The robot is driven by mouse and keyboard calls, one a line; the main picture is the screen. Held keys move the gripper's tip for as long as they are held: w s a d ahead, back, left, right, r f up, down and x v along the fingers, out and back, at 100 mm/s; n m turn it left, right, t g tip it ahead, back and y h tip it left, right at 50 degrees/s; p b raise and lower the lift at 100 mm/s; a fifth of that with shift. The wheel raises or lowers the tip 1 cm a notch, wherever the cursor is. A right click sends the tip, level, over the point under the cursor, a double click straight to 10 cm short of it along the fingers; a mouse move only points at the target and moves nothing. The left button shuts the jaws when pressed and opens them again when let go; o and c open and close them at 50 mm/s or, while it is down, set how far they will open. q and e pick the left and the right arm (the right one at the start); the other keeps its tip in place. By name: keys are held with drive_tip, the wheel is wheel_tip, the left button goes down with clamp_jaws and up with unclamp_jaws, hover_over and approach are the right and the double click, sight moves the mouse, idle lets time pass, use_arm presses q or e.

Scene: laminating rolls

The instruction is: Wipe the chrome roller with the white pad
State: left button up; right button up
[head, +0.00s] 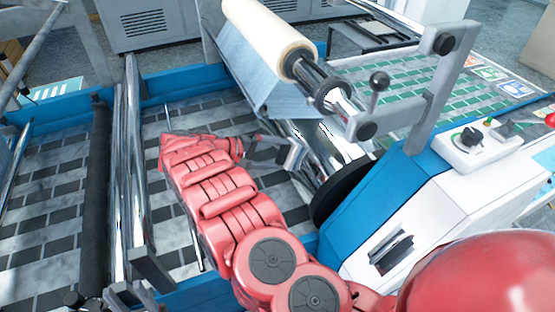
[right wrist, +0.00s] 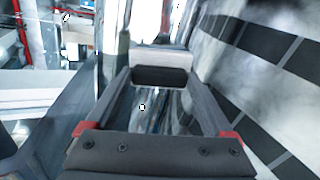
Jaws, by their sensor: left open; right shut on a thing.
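The white pad (head: 295,154) is a small pale block at the end of my right arm. My right gripper (head: 284,150) is shut on it. In the right wrist view the pad (right wrist: 160,58) sits across the gripper's fingertips, with a dark lower face. The chrome roller (head: 322,145) runs slanting below the film roll, just right of the pad. Whether the pad touches it I cannot tell.
A large film roll (head: 268,38) on a dark shaft hangs above the roller. A grey bracket (head: 430,95) with a black knob and a blue-white machine housing (head: 400,205) stand on the right. Other chrome bars (head: 130,170) and a black roller (head: 95,190) cross the left.

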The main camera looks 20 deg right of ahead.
drive_tip(key=shift+r, duration=0.1)
drive_tip(key=shift+b+v, duration=0.75)
drive_tip(key=shift+v, duration=2.25)
drive_tip(key=shift+b+v, duration=0.6)
drive_tip(key=shift+v, duration=0.85)
